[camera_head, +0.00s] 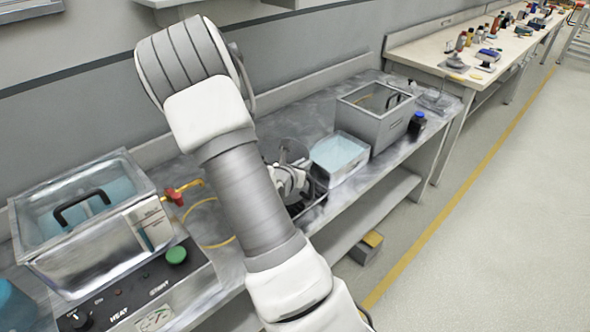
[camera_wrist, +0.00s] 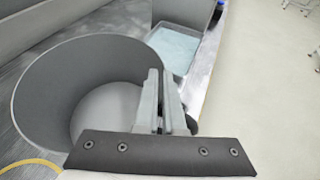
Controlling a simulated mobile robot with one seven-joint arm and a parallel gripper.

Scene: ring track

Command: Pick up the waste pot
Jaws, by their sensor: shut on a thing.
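The waste pot (camera_wrist: 48,88) is a round grey open vessel, seen from above in the wrist view. It looks empty inside, with a pale floor. My gripper (camera_wrist: 165,90) is shut on the pot's wall at its right side, one finger inside and one outside. In the head view my arm covers most of the pot and the gripper, on the bench behind the forearm. I cannot tell whether the pot's base still touches the bench.
A tray of light blue liquid (camera_head: 340,157) stands close to the right, with a grey bin (camera_head: 378,113) and a dark bottle (camera_head: 417,124) beyond. A water bath (camera_head: 95,255) stands at left, near a yellow hose (camera_head: 200,204).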

